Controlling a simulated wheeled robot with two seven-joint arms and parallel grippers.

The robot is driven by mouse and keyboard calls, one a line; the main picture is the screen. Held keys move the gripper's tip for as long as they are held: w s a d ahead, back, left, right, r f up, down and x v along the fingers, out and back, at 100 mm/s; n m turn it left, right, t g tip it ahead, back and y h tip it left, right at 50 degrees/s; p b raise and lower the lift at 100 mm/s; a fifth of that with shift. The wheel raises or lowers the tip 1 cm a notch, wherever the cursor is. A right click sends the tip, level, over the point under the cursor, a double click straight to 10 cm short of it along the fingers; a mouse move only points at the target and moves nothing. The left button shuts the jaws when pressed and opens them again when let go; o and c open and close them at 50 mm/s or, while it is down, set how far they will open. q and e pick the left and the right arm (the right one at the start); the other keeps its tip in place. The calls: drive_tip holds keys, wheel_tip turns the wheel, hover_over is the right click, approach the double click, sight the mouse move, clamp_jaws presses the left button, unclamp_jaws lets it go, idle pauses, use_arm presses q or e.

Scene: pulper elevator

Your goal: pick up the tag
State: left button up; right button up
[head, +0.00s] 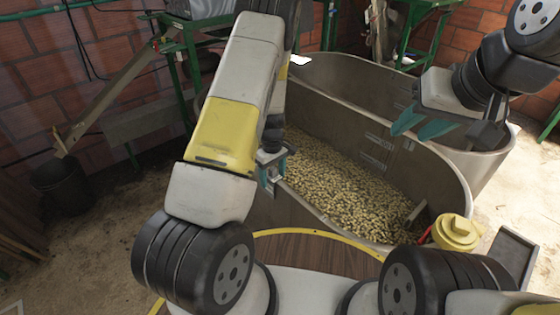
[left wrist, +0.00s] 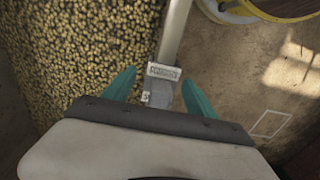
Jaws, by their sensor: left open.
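A small grey tag with a printed plate (left wrist: 163,72) is at the rim of the metal tank in the left wrist view, near the middle. A grey block with a small pale piece sits just below its plate. My left gripper (left wrist: 158,88) is open, one teal finger on each side of the tag. I cannot tell whether the fingers touch it. In the head view my left gripper (head: 274,172) is at the tank's near rim, and I cannot make out the tag there. My right gripper (head: 424,126) is open and empty above the tank's right part.
The metal tank (head: 440,172) holds many yellowish beans (head: 345,190). A yellow lidded container (head: 457,232) and a dark tray (head: 510,258) are at the right front. A black bucket (head: 62,184) stands at the left. Bare floor shows right of the rim in the left wrist view.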

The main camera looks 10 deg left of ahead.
use_arm(q)
drive_tip(key=shift+f, duration=0.15)
drive_tip(key=shift+c, duration=0.3)
clamp_jaws()
